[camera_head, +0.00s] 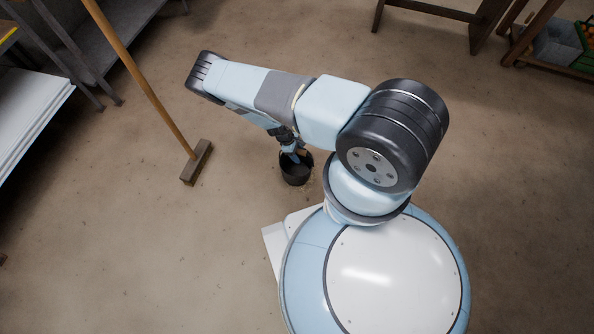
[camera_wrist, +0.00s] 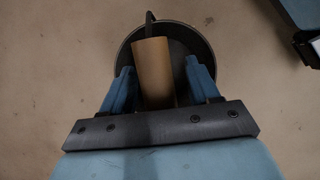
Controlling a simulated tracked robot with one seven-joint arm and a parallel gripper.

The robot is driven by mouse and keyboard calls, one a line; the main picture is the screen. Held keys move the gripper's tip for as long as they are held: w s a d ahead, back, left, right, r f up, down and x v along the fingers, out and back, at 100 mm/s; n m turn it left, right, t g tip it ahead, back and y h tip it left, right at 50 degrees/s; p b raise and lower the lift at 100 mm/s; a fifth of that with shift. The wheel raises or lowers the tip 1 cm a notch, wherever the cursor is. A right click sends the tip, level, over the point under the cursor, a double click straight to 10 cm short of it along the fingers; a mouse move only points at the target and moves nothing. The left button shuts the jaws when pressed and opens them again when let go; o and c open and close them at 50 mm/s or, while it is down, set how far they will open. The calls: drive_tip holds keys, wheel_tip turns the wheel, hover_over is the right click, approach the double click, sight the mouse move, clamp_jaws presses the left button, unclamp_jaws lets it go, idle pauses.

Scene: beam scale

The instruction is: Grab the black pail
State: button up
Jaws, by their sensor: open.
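The black pail (camera_head: 296,176) stands upright on the floor just in front of my base. In the wrist view, the pail (camera_wrist: 192,42) is seen from above, with its round rim and dark inside. A tan cylindrical grip (camera_wrist: 152,73), apparently on the pail's handle, runs across it, with a thin dark piece at its far end. My gripper (camera_wrist: 160,78) is open over the pail, one blue finger on each side of the grip, with visible gaps. In the head view, my gripper (camera_head: 291,150) reaches down at the pail's mouth, partly hidden by my arm.
A broom (camera_head: 160,112) with a wooden handle stands left of the pail, its head on the floor. Grey shelves (camera_head: 30,110) line the left edge. Wooden furniture legs (camera_head: 484,28) and a crate (camera_head: 556,42) are at upper right. Floor around the pail is clear.

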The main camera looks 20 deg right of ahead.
drive_tip(key=shift+c, duration=0.4)
clamp_jaws()
